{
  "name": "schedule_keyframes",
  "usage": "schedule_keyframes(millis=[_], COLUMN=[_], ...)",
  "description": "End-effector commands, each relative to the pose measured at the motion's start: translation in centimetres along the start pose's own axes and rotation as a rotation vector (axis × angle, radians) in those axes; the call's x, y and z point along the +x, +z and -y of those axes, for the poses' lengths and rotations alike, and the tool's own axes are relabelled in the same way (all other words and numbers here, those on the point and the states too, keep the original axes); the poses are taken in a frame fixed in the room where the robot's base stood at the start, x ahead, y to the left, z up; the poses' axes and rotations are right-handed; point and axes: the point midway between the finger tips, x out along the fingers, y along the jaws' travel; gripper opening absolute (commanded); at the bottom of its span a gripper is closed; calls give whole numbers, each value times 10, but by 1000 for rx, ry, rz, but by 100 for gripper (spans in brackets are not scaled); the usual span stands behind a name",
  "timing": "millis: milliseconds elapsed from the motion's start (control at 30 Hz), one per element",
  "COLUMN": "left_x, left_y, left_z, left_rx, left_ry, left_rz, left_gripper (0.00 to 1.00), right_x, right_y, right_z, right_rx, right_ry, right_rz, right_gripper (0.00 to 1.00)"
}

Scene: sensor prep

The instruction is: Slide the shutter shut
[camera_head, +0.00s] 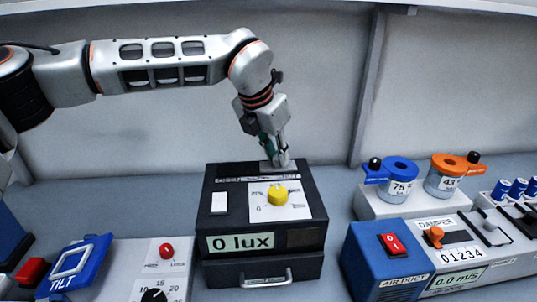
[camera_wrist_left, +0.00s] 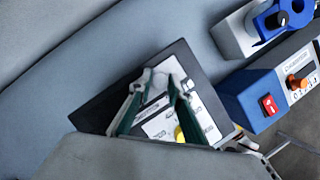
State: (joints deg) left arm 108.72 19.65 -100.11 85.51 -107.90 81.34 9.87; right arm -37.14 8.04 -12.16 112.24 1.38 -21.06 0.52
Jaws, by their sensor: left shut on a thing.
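The black light box (camera_head: 210,190) stands at the middle of the bench in the head view, its front display reading 0 lux. A slot with an OPEN label (camera_head: 229,180) at its left end runs along the back of its top. My left gripper (camera_head: 274,160) reaches down at the right part of this slot and is shut on the shutter's small grey knob. The fingers hide most of the knob. In the wrist view the two green-backed fingers (camera_wrist_left: 160,82) converge over the black box (camera_wrist_left: 95,113). My right gripper is not in view.
A yellow dial (camera_head: 277,195) and a white switch (camera_head: 219,203) sit on the box top, near my gripper. A drawer handle (camera_head: 264,278) is at the front. A blue air duct unit (camera_head: 375,265) stands to the right, a tilt panel (camera_head: 75,265) to the left.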

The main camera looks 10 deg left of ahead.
Motion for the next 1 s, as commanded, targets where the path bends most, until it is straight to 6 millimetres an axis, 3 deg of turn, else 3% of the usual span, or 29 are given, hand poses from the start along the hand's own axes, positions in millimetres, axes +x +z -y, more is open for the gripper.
schedule_keyframes(millis=[133,167,200,233,667,1000], left_x=[-2,-2,-2,-2,-8,-71], left_y=[3,3,3,3,1,2], left_z=[2,2,2,2,1,1], left_rx=[5,5,5,5,3,4], left_ry=[-2,-3,-3,-3,-2,-1], left_rz=[9,9,9,9,5,8], left_gripper=[0,21,31,35,35,35], right_x=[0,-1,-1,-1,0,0], right_y=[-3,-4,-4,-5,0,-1], right_z=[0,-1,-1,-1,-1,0], right_rx=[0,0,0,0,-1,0], right_ry=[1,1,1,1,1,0], right_rz=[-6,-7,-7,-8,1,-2], right_gripper=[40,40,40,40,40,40])
